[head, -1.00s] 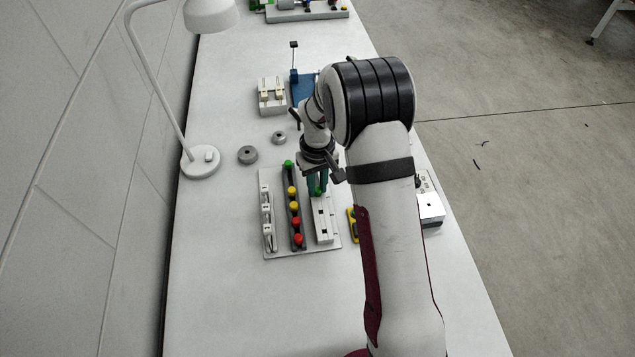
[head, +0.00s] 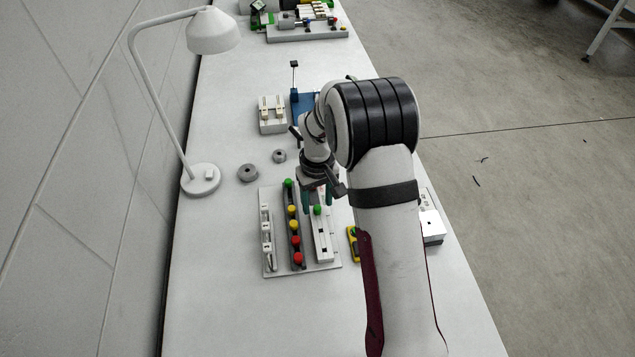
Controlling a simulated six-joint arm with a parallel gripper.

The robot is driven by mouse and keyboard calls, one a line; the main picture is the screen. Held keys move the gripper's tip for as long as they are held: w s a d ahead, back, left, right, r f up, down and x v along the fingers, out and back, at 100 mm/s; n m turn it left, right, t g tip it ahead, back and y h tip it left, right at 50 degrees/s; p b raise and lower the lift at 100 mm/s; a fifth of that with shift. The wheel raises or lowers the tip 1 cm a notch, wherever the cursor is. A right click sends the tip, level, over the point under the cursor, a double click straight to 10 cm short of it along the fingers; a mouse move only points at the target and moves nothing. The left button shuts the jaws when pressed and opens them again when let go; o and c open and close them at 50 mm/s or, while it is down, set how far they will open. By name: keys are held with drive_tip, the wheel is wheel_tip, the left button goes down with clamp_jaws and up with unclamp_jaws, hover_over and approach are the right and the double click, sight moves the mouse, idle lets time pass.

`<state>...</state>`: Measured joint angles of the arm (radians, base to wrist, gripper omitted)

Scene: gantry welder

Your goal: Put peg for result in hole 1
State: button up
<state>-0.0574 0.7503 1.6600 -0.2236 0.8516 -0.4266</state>
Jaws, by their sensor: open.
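A green-topped peg (head: 317,210) stands upright at the far end of the white block with dark square holes (head: 323,245). I cannot make out any hole numbers. My gripper (head: 317,203) points down over this peg. Its teal fingers are open, one on each side of the peg, and appear clear of it. The dark peg rack (head: 299,247) beside the block holds a row of pegs: a green one (head: 288,182) at the far end, then yellow ones (head: 292,209), then red ones (head: 298,258) at the near end. My arm hides part of the table to the right.
A white strip of small parts (head: 267,240) stands on the same base plate. Two grey rings (head: 247,173) lie behind it. A desk lamp (head: 201,180) stands at left, a white two-switch box (head: 272,115) farther back. A yellow item (head: 352,243) sits right. The near table is clear.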

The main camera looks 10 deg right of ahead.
wheel_tip(320, 180, up, 14)
drive_tip(key=shift+r, duration=0.15)
idle(0.3)
